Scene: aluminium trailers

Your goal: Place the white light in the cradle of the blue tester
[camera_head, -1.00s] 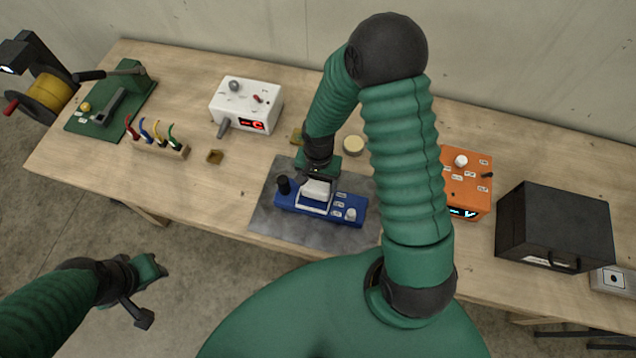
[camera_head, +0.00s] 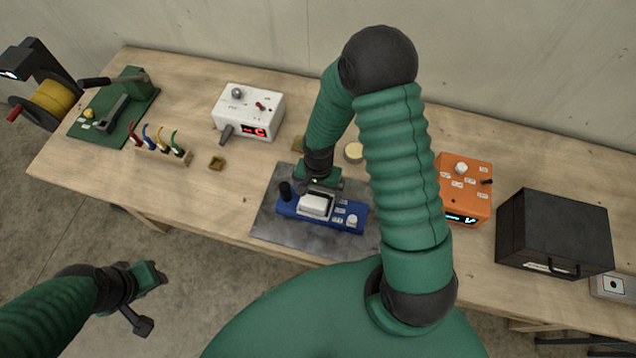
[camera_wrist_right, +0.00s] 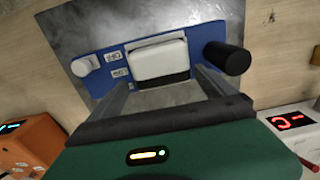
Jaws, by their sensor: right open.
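The blue tester (camera_head: 340,217) lies on a grey mat (camera_head: 269,222) in the middle of the bench. The white light (camera_head: 313,205) sits in the cradle on top of the tester; in the right wrist view the white light (camera_wrist_right: 158,60) also shows on the blue tester (camera_wrist_right: 202,38). I cannot tell whether it is fully seated. My right gripper (camera_head: 322,186) is open just behind the light; in the wrist view its fingers (camera_wrist_right: 168,90) are spread and apart from it. My left gripper (camera_head: 150,298) is off the bench at lower left; its jaw opening is unclear.
A white box with a red display (camera_head: 247,110) stands behind left. An orange box (camera_head: 463,188) and a black case (camera_head: 554,234) stand to the right. A rack of coloured leads (camera_head: 162,152) and a green-based press (camera_head: 113,108) are on the left.

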